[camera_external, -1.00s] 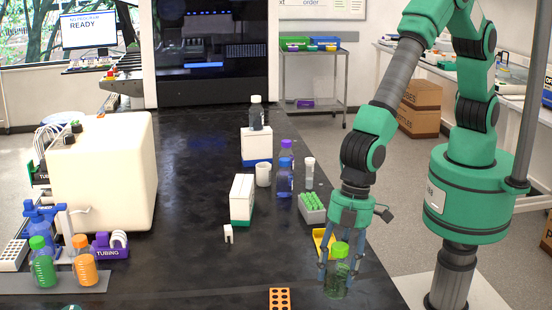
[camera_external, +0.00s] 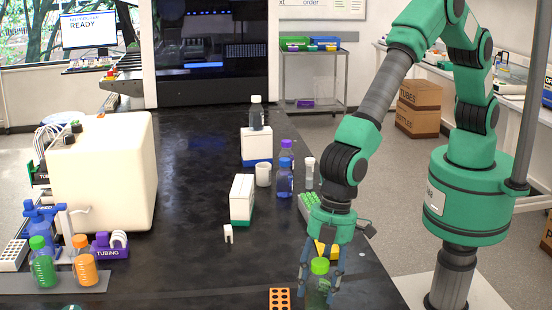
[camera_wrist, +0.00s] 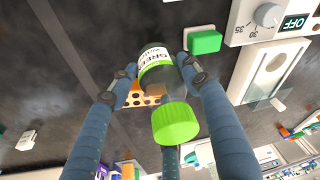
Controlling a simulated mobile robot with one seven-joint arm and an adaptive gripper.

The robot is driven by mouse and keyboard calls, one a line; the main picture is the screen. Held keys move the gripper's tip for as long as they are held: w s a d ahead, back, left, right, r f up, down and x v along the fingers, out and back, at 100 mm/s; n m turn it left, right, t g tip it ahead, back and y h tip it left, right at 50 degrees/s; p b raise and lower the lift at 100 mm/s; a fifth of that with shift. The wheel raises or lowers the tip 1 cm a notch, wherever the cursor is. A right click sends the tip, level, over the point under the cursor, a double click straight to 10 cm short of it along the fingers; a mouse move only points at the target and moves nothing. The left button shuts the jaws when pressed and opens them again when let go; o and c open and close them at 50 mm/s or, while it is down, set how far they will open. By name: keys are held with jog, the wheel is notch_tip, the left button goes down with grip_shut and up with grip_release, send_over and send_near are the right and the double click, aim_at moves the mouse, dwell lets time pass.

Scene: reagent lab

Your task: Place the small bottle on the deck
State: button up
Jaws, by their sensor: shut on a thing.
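The small bottle (camera_external: 317,290) is clear with a bright green cap and sits between the fingers of my gripper (camera_external: 319,284), over the front right of the black bench. In the wrist view the bottle (camera_wrist: 157,72) shows a white and green label, and the fingers of my gripper (camera_wrist: 160,70) are closed against its sides. Its cap points toward the camera. I cannot tell whether its base touches the bench. Which surface is the deck is unclear; a grey mat (camera_external: 30,283) lies at the front left.
An orange rack (camera_external: 279,299) with holes stands just left of the bottle. A green tube rack (camera_external: 308,203) and yellow item (camera_external: 327,250) are behind it. A white box (camera_external: 242,199) and blue bottle (camera_external: 285,180) stand farther back.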

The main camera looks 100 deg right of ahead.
aim_at(318, 297)
jog(key=shift+s+d+b+x, duration=0.1)
jog(key=shift+s+b+x, duration=0.05)
jog(key=shift+x, duration=0.6)
jog(key=shift+s+d+b+x, duration=0.1)
jog(key=shift+b+x, duration=0.05)
jog(key=shift+x, duration=0.55)
jog(key=shift+f, duration=0.2)
jog(key=o, duration=1.3)
jog(key=shift+r, duration=0.1)
jog(key=p+v, duration=0.1)
jog(key=v, duration=1.1)
jog(key=shift+p, duration=0.4)
